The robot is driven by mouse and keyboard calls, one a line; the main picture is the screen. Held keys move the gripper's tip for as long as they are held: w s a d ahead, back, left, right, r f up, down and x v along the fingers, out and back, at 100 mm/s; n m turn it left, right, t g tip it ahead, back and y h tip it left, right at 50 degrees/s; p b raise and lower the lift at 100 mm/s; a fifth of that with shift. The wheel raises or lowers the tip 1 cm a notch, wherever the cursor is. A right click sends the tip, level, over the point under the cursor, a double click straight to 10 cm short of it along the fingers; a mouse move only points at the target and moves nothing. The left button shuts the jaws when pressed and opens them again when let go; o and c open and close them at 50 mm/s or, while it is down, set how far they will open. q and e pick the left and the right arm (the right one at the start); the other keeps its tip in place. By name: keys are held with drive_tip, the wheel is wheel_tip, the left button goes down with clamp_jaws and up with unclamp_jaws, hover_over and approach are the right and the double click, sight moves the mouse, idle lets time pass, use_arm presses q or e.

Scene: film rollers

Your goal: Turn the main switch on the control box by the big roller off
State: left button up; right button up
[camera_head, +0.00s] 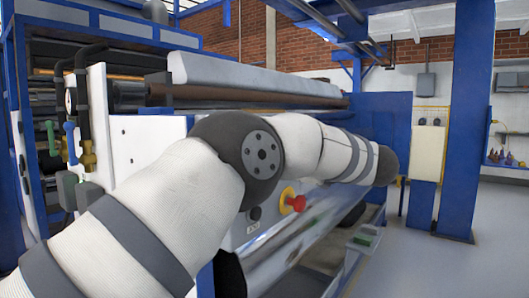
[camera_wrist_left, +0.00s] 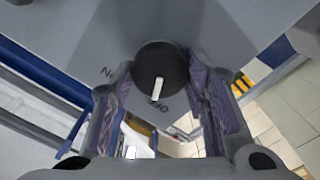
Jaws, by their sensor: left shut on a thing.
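In the left wrist view, a round black switch knob (camera_wrist_left: 172,60) with a white pointer bar sits on a grey panel face (camera_wrist_left: 95,35). The pointer points down in the picture, towards partly readable lettering; other lettering stands left of the knob. My left gripper (camera_wrist_left: 161,75) has one finger on each side of the knob and is shut on it. In the head view my left arm reaches across the machine to the right, and its gripper and this knob are hidden. My right gripper is not in view.
In the head view a red emergency button (camera_head: 295,202) on a yellow base sits on the machine front below my arm. The big roller (camera_head: 250,95) lies behind it. A blue post (camera_head: 466,120) and a cream panel (camera_head: 428,152) stand at right. Grey floor there is clear.

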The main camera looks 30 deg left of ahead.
use_arm(q)
drive_tip(key=shift+n, duration=0.9)
drive_tip(key=o, duration=1.1)
drive_tip(key=shift+o, duration=0.2)
drive_tip(key=s+d, duration=0.1)
drive_tip(key=d, duration=1.1)
